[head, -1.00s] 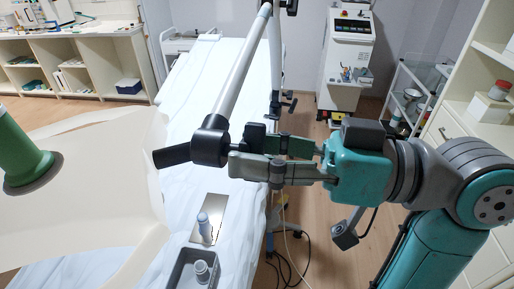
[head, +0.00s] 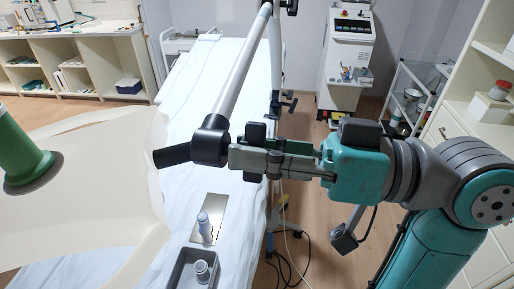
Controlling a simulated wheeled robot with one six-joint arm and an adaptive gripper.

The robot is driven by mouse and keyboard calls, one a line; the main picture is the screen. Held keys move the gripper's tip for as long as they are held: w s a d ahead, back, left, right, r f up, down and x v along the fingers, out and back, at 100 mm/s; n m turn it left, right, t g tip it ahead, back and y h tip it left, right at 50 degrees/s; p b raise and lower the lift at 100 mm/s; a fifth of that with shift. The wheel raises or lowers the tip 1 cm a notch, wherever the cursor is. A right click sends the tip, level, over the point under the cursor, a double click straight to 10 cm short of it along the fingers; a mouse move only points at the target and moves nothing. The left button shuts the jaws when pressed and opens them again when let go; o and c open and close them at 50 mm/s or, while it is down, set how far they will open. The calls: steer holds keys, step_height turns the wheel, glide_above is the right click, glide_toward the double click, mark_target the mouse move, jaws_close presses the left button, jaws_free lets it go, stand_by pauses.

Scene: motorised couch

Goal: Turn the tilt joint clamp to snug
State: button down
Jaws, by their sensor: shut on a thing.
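The tilt joint clamp (head: 210,148) is a black round joint at the lower end of a grey slanted pole (head: 240,75), above the couch's near part. A short black bar (head: 172,156) sticks out of it to the left. My gripper (head: 233,156) comes in from the right with its fingers level. They are shut at the right side of the joint, on the clamp. The part between the fingertips is hidden by the fingers, so the clamp's turned position cannot be read.
The couch (head: 205,90) has a white cover. A cream curved sheet (head: 90,215) and a green cylinder (head: 20,150) stand at the left. A cable hangs under my gripper.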

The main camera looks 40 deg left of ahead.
steer(key=m, duration=0.3)
steer(key=shift+m, duration=2.3)
steer(key=c, duration=1)
jaws_free()
steer(key=v, duration=1.2)
